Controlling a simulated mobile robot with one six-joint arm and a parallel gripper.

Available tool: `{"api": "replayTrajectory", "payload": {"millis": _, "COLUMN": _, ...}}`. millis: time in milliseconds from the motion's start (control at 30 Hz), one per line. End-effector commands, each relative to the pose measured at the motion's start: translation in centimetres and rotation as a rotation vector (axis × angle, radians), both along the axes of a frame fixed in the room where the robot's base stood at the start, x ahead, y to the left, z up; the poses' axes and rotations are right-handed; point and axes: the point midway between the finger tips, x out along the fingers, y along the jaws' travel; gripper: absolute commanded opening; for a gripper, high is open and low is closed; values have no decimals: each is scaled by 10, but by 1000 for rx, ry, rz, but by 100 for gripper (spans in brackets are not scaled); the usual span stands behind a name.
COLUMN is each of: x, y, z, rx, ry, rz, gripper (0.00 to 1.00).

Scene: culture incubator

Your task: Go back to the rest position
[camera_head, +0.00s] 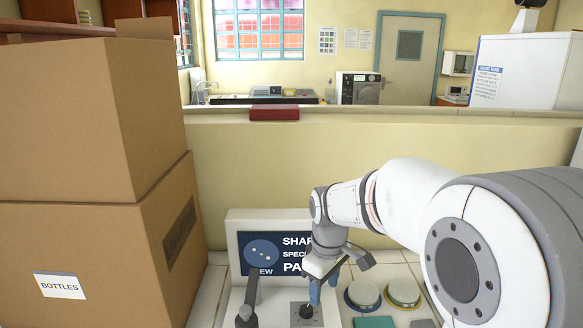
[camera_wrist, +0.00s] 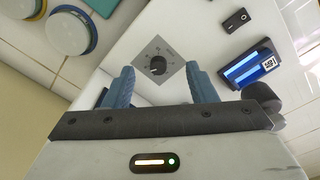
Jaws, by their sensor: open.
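My gripper (camera_head: 322,287) is low at the front of the head view, close above a white device (camera_head: 240,223) with a screen. In the wrist view its blue fingers (camera_wrist: 162,82) are wide apart with nothing between them. A black dial knob (camera_wrist: 157,65) on a square grey plate lies beyond and between the fingertips, apparently not gripped. The knob also shows in the head view (camera_head: 306,311), just below the fingers. My arm reaches in from the right and hides part of the screen text.
Stacked cardboard boxes (camera_head: 75,250) fill the left. Round lidded dishes (camera_head: 362,294) stand right of the device on the tiled counter. A low wall (camera_head: 400,135) with a red block (camera_head: 274,112) runs behind. A white box (camera_head: 527,75) is at upper right. A black switch (camera_wrist: 235,20) sits near the dial.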

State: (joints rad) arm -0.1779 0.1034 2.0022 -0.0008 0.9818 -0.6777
Motion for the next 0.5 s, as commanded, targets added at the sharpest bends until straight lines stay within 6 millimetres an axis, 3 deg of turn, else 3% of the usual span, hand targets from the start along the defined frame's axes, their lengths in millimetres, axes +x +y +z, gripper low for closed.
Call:
{"api": "replayTrajectory", "payload": {"millis": 200, "x": -76, "y": -41, "z": 25, "rx": 36, "ry": -77, "rz": -352, "gripper": 51}}
{"api": "replayTrajectory", "payload": {"millis": 400, "x": -139, "y": -64, "z": 25, "rx": 78, "ry": -136, "rz": -646, "gripper": 51}}
{"api": "replayTrajectory", "payload": {"millis": 500, "x": -160, "y": -70, "z": 22, "rx": 97, "ry": -156, "rz": -750, "gripper": 51}}
